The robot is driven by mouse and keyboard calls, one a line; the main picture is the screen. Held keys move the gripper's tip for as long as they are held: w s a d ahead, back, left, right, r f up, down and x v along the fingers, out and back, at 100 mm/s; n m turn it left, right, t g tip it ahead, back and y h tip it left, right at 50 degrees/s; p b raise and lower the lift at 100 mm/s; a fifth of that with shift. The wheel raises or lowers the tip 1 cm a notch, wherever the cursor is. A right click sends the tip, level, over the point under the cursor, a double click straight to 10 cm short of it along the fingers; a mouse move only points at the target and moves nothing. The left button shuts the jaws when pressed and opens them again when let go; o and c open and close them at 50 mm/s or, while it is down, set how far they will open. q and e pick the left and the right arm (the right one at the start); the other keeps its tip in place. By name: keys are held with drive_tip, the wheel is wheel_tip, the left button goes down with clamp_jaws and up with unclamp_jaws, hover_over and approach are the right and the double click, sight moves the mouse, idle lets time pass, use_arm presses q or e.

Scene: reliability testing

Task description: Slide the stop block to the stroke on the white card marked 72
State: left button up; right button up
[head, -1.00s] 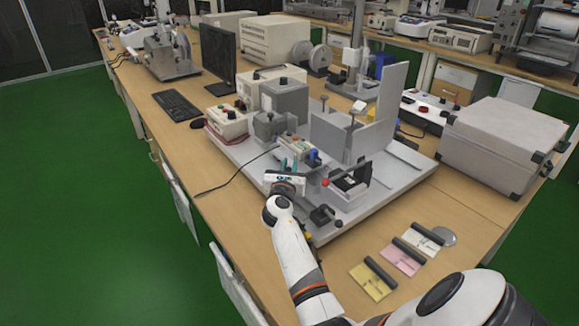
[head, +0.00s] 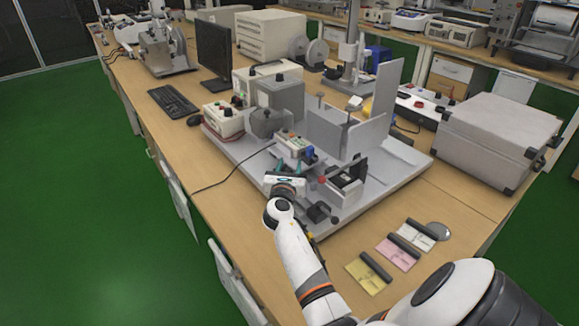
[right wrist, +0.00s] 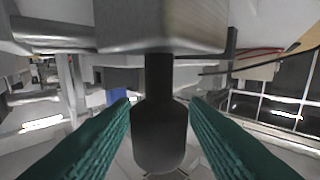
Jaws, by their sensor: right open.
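My right gripper (head: 284,168) is open at the near left edge of the grey test rig, teal fingertips pointing away. In the right wrist view, the spread fingers (right wrist: 158,112) stand either side of a black paddle-shaped handle (right wrist: 159,135). The handle joins a grey block (right wrist: 160,27); I cannot tell surely whether this is the stop block. Gaps show between fingers and handle. The white card (head: 415,237) lies on the bench at the front right, partly covered by a dark bar. Its marks and number are too small to read. My left gripper is out of view.
A pink card (head: 398,256) and a yellow card (head: 364,279) lie beside the white one, each with a dark bar. The rig's base plate (head: 405,165) carries upright plates, a red knob (head: 321,180) and a black lever (head: 320,212). A large grey case (head: 497,140) stands right.

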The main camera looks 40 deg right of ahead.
drive_tip(key=v, duration=1.1)
drive_tip(key=shift+s+a, duration=0.25)
drive_tip(key=shift+a, duration=0.1)
drive_tip(key=shift+r, duration=0.1)
